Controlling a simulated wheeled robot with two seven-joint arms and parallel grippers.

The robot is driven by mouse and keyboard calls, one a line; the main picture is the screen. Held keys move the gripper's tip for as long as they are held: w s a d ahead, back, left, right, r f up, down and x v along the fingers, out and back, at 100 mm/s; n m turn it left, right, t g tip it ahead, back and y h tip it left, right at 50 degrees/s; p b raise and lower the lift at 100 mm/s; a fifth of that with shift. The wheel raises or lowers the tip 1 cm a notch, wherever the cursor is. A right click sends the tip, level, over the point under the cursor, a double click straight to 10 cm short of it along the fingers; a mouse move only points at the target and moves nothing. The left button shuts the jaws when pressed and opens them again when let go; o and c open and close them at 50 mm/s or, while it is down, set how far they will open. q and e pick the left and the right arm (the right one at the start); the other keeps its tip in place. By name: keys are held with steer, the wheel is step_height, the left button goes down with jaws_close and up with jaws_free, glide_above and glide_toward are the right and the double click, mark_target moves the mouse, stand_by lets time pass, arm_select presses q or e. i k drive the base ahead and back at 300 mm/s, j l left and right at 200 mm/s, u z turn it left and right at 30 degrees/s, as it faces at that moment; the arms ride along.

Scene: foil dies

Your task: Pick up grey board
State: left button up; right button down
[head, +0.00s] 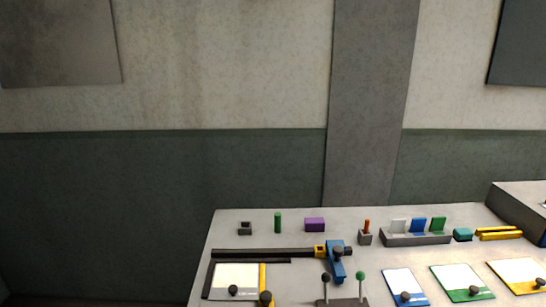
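Boards with blue (404,284), green (461,279) and yellow (517,273) borders lie to the right, each with a dark knob. Neither of my grippers shows in the head view.
On the grey table (255,226) stand a dark rack (415,240) with upright light grey, blue and green plates, a purple block (315,224), a green cylinder (278,222), a blue slider (336,265) on a black rail, and a stand with two knobbed posts (342,301).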

mark_target(231, 282)
steer(key=z, duration=0.9)
steer(key=j+z, duration=0.85)
steer(key=k+j+z, duration=0.1)
steer(key=j+z, duration=0.35)
steer(key=k+j+z, duration=0.15)
steer(key=j+z, duration=0.25)
